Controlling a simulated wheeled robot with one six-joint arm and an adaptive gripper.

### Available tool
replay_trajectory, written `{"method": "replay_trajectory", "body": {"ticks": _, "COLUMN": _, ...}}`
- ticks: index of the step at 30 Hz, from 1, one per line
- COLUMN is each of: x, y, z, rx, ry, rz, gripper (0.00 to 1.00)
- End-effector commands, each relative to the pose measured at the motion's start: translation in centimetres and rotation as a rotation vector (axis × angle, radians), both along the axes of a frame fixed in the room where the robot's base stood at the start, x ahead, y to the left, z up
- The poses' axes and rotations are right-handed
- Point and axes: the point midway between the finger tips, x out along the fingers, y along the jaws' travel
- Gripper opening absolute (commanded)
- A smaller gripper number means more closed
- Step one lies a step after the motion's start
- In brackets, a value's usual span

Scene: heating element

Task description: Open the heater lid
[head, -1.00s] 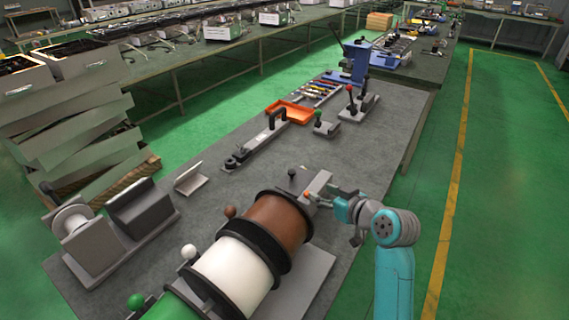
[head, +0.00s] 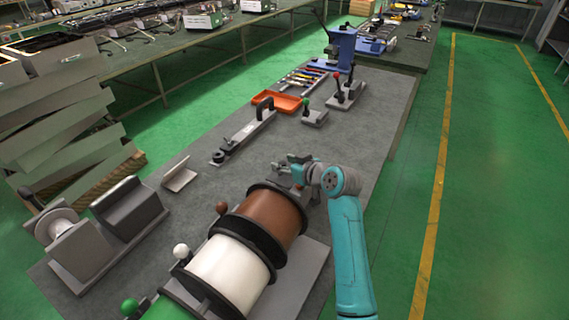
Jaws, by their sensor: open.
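My teal arm rises from the bottom right, and my gripper (head: 298,170) is at its end, just past the brown spool. The gripper is small and seen from above and behind. It is open, and it overlaps in the picture the small grey device beyond the spool, mostly hiding it. I cannot tell whether they touch. No part is clearly recognisable as the heater lid. A dark grey block with a sloped top (head: 130,205) stands at the left of the bench, apart from my gripper.
The bench (head: 235,178) carries brown (head: 272,222) and white (head: 228,268) spools close to my arm. Farther back are a long lever tool (head: 245,135), an orange tray (head: 280,103) and lever switches (head: 343,92). Green floor (head: 490,200) lies open at the right.

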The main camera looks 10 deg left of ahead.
Motion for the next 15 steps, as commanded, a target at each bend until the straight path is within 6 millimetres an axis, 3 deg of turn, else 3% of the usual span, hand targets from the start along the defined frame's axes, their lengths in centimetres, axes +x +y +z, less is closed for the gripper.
{"method": "replay_trajectory", "body": {"ticks": 10, "x": 0.28, "y": 0.31, "z": -0.22, "rx": 0.0, "ry": 0.0, "rz": -0.001, "gripper": 0.5}}
{"method": "replay_trajectory", "body": {"ticks": 11, "x": 0.28, "y": 0.31, "z": -0.22, "rx": 0.0, "ry": 0.0, "rz": 0.0, "gripper": 0.48}}
{"method": "replay_trajectory", "body": {"ticks": 15, "x": 0.28, "y": 0.29, "z": -0.22, "rx": 0.0, "ry": 0.0, "rz": 0.0, "gripper": 0.13}}
